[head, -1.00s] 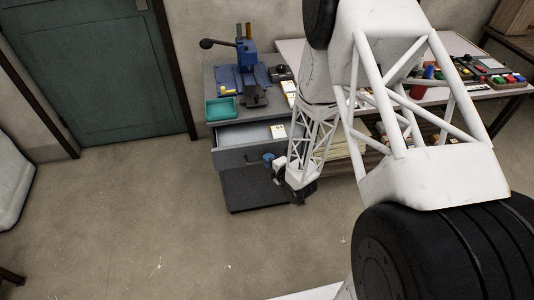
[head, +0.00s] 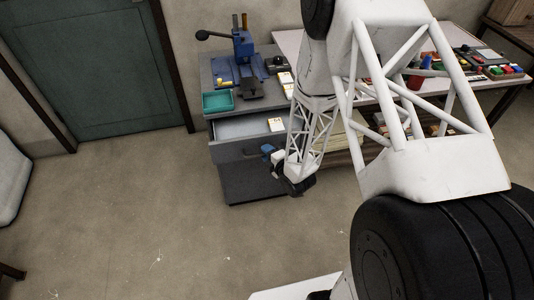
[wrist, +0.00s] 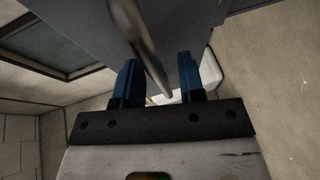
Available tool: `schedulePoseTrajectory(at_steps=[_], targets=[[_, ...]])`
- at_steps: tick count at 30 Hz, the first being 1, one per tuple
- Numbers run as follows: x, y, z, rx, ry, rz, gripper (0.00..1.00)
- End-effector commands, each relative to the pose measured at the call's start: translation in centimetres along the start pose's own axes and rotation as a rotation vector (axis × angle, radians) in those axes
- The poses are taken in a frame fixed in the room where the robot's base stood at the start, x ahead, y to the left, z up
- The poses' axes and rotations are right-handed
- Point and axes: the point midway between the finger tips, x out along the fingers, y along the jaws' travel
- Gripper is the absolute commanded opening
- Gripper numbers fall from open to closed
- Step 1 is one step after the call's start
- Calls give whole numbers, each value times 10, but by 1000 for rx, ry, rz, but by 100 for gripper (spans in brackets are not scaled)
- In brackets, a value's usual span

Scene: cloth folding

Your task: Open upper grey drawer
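The upper grey drawer (head: 232,151) of the grey cabinet is pulled partly out in the head view, and its inside shows with a small light-coloured item in it. In the wrist view the two blue fingers of my gripper (wrist: 157,85) stand apart, with the metal drawer handle (wrist: 140,45) running between them. I cannot see the fingers pressing on the handle. In the head view my gripper (head: 268,152) is at the drawer front's right part, mostly hidden by my wrist. The lower drawer front (head: 255,184) is below it.
On the cabinet top stand a blue press (head: 243,60) and a teal tray (head: 217,102). A table (head: 290,45) with coloured items is to the right. A green door (head: 90,70) is at the left. The floor in front is clear.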

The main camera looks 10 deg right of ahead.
Motion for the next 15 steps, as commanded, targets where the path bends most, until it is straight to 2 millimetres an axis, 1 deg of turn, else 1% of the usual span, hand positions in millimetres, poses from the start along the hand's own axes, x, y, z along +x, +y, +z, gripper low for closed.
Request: schedulePoseTrajectory(at_steps=[5, 15], targets=[[-11, 0, 0, 0, -1, 0, 37], [-48, 0, 0, 0, -1, 0, 37]])
